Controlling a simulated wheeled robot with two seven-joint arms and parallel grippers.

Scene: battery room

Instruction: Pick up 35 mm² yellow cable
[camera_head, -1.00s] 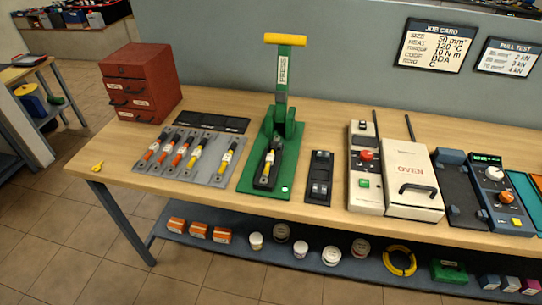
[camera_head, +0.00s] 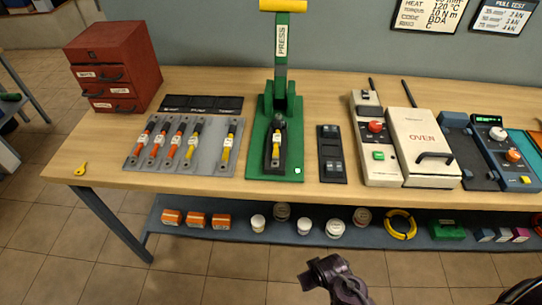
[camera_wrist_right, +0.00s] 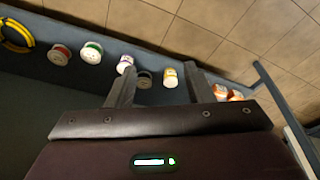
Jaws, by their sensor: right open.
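Several cables lie side by side on a grey tray (camera_head: 180,171) on the bench, with orange or yellow sleeves and dark ends. One yellow cable (camera_head: 193,145) is at the right of the close row. Another yellow cable (camera_head: 229,146) lies apart at the tray's right end. A third yellow piece (camera_head: 276,146) sits in the green press. Their size labels are too small to read. My right gripper (camera_head: 322,272) is low in front of the bench, well away from the cables. In the right wrist view its fingers (camera_wrist_right: 160,68) are apart and empty. My left gripper is not in view.
The green press (camera_head: 284,100) stands right of the tray, a red drawer cabinet (camera_head: 115,75) behind left. A black block (camera_head: 331,155) and oven (camera_head: 422,145) stand further right. The lower shelf (camera_head: 375,238) holds tins, orange boxes and a yellow coil (camera_head: 400,225).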

